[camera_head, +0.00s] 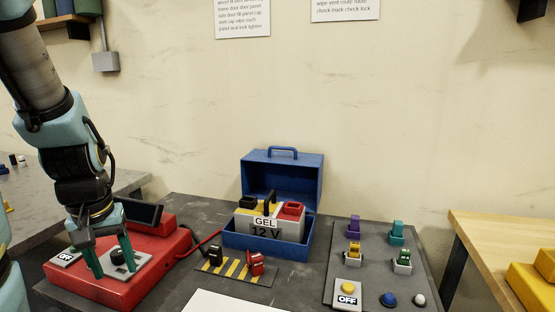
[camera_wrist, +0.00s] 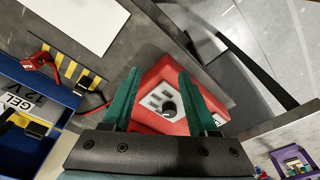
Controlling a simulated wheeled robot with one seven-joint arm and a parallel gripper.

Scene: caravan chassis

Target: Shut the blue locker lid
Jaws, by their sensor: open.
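The blue locker (camera_head: 270,240) stands on the dark table in the head view, with its blue lid (camera_head: 282,178) raised upright at the back and a handle on the lid's top edge. A grey battery (camera_head: 262,224) marked GEL 12 V sits inside. Part of the locker (camera_wrist: 30,75) shows at the left of the wrist view. My gripper (camera_head: 107,262) is at the left, its green fingers apart and pointing down over the red box. In the wrist view, the fingers (camera_wrist: 158,95) are spread on either side of a black knob with nothing between them at fingertip level.
The red box (camera_head: 95,285) carries a black knob (camera_head: 118,257) and an OFF plate (camera_head: 66,259). A striped plate (camera_head: 235,269) with black and red clamps lies in front of the locker. A grey switch panel (camera_head: 375,262) is at right. A white sheet (camera_head: 235,303) lies in front.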

